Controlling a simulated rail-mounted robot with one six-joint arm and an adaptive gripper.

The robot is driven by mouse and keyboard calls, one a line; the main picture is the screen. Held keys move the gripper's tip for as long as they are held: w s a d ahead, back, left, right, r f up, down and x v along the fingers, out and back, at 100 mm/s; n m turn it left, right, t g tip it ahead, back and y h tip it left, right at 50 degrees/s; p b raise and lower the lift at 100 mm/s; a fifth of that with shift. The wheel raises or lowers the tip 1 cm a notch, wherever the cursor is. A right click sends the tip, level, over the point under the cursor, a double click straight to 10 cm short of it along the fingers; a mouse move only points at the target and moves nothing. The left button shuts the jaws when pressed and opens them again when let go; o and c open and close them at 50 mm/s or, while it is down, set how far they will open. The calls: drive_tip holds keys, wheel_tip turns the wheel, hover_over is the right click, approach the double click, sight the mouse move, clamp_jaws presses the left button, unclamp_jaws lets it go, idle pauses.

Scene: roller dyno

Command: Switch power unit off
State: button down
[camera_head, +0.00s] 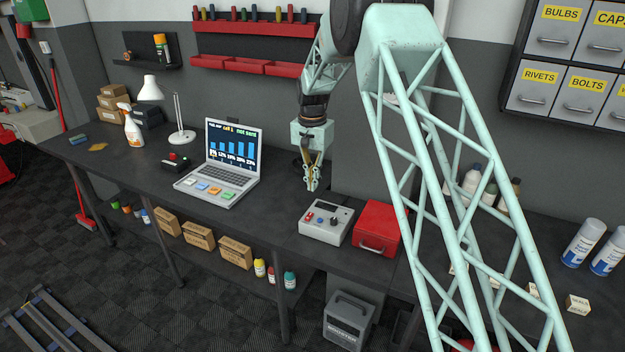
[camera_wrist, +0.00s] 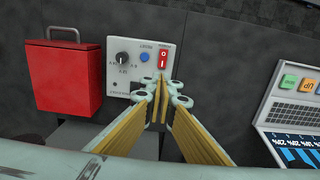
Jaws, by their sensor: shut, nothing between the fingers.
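The power unit (camera_head: 326,235) is a light grey box on the bench with a sloped control panel. In the wrist view the power unit (camera_wrist: 121,87) shows a black knob (camera_wrist: 122,58), a blue button (camera_wrist: 144,57) and a red rocker switch (camera_wrist: 163,59). My gripper (camera_head: 312,187) is shut and empty, pointing down above the bench, behind the power unit and a little left of it. In the wrist view the tips of my gripper (camera_wrist: 165,88) appear just below the red switch, apparently apart from it. The switch's position is too small to tell.
A red box (camera_head: 376,229) stands close to the right of the power unit. An open laptop (camera_head: 232,158) with coloured keys stands to the left. Bare bench top lies between laptop and unit. Red trays (camera_head: 228,62) hang on the wall behind.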

sight(313, 215)
drive_tip(key=shift+f+p, duration=0.85)
drive_tip(key=shift+f, duration=4.6)
drive_tip(key=shift+f, duration=0.1)
drive_tip(key=shift+w+f+b, duration=0.15)
drive_tip(key=shift+f+b, duration=0.2)
drive_tip(key=shift+b, duration=0.25)
drive_tip(key=shift+r, duration=0.4)
drive_tip(key=shift+r, duration=0.45)
drive_tip(key=shift+r, duration=0.1)
